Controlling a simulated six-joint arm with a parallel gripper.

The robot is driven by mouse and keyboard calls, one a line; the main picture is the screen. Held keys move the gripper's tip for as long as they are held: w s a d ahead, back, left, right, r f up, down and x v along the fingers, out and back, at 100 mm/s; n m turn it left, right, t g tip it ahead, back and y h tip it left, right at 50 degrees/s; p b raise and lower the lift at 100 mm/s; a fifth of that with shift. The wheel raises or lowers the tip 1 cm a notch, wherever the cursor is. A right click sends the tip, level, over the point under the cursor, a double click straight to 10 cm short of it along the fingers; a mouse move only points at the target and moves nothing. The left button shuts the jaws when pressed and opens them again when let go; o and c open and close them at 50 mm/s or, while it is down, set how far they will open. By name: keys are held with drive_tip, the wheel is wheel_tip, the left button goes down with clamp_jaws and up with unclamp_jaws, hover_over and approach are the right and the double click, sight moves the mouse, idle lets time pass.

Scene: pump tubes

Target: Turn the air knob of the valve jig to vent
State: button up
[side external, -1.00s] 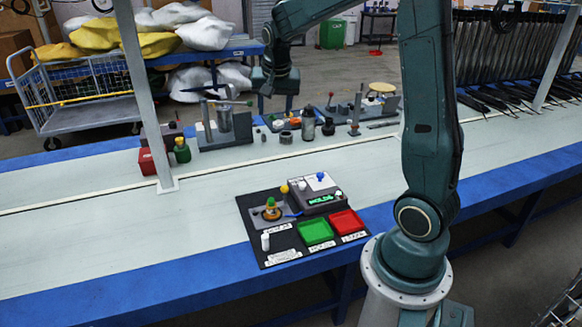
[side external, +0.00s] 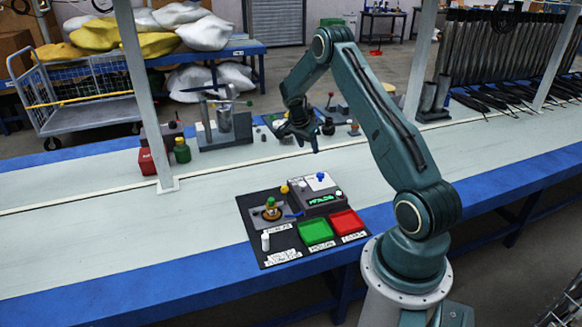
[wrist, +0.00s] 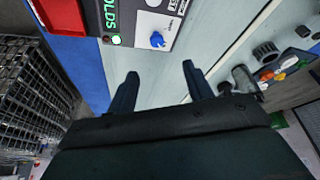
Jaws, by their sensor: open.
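The valve jig's grey box (side external: 318,196) stands at the back right of a black mat, with a lit green display. A blue knob (side external: 320,177) sits on its white panel; it also shows in the wrist view (wrist: 157,40). I cannot read which marking the knob points at. My gripper (side external: 298,143) is open and empty, above the bench behind the jig. In the wrist view its two fingers (wrist: 160,70) point towards the blue knob, apart from it.
The black mat (side external: 255,249) also carries a green tray (side external: 316,232), a red tray (side external: 346,223), a round fixture with a green top (side external: 271,207) and a white vial (side external: 265,242). Other fixtures (side external: 222,125) line the bench's back. The bench left of the mat is clear.

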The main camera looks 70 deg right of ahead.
sight(320, 174)
drive_tip(key=shift+s+d+f+m, duration=0.25)
drive_tip(key=shift+d+f, duration=0.1)
drive_tip(key=shift+f, duration=0.25)
drive_tip(key=shift+s+d+f+m, duration=0.15)
drive_tip(key=shift+s+d+f, duration=0.15)
drive_tip(key=shift+f, duration=0.25)
drive_tip(key=shift+d+f, duration=0.1)
drive_tip(key=shift+x, duration=6.75)
drive_tip(key=shift+s, duration=0.15)
drive_tip(key=c, duration=0.9)
